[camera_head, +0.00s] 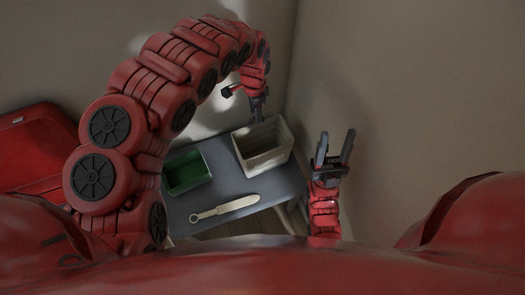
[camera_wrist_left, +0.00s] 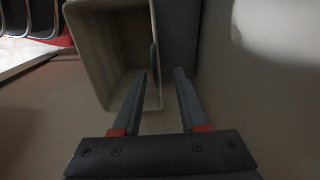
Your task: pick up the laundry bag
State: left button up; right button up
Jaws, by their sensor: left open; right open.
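No thing plainly looks like a cloth bag. The likeliest laundry bag is a beige, open-topped, box-shaped container (camera_head: 264,159) standing upright at the back right of the grey table. It also shows in the left wrist view (camera_wrist_left: 84,45), and looks empty. My left gripper (camera_head: 258,106) is open at the container's far rim. In the left wrist view the left gripper (camera_wrist_left: 163,75) has one finger over the opening and the other outside the wall; contact cannot be told. My right gripper (camera_head: 335,148) is open and empty, right of the table.
A green tray (camera_head: 187,172) sits on the grey table (camera_head: 212,205), left of the container. A flat pale tool with a ring end (camera_head: 226,207) lies near the table's front edge. Plain walls (camera_head: 390,80) close in behind and to the right.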

pick_arm(q)
send_over(256, 133)
notch_tip(256, 133, down, 5)
notch_tip(256, 133, down, 3)
jog(key=shift+d+f, duration=0.1)
jog(key=shift+f, duration=0.05)
jog(key=shift+w+f, duration=0.2)
jog(key=shift+f, duration=0.5)
grip_shut()
dwell(1.0)
